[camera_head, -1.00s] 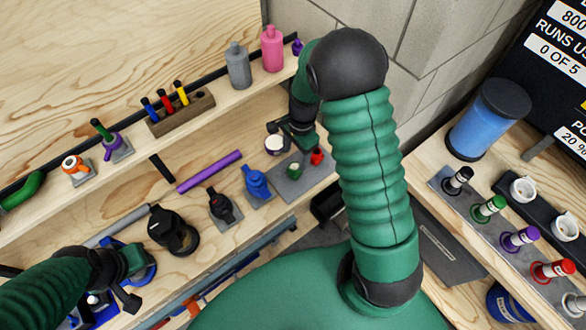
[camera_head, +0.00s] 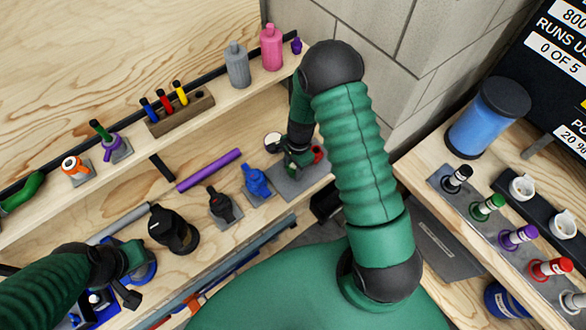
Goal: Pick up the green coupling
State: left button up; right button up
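My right gripper (camera_head: 294,157) reaches down from the upper right over a grey plate (camera_head: 297,186) on the lower shelf. The small green coupling that stood on this plate is now mostly or wholly hidden by the gripper. Whether the fingers touch it or close on it cannot be made out. A small red piece (camera_head: 318,153) on the plate shows just right of the gripper. My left gripper (camera_head: 130,280) is at the lower left, over the shelf by a blue round part, away from the plate; its finger gap is unclear.
A white-topped round part (camera_head: 273,141) sits just left of the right gripper. A blue fitting (camera_head: 256,182), a dark valve (camera_head: 222,206) and a purple rod (camera_head: 209,171) lie further left. The upper shelf holds grey (camera_head: 236,65) and pink (camera_head: 271,47) bottles.

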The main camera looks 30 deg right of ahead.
jog(key=shift+d, duration=0.2)
jog(key=c, duration=0.5)
grip_shut()
jog(key=shift+r, duration=0.6)
notch_tip(320, 180, up, 2)
jog(key=shift+w+r+b, duration=0.1)
jog(key=shift+b, duration=0.2)
jog(key=s+a+b, duration=0.1)
jog(key=s+a, duration=0.2)
jog(key=s, duration=0.4)
jog(key=s+a+r+b, duration=0.1)
jog(key=s+a, duration=0.2)
jog(key=s, duration=0.5)
jog(key=shift+a+r+b, duration=0.25)
jog(key=shift+b, duration=0.1)
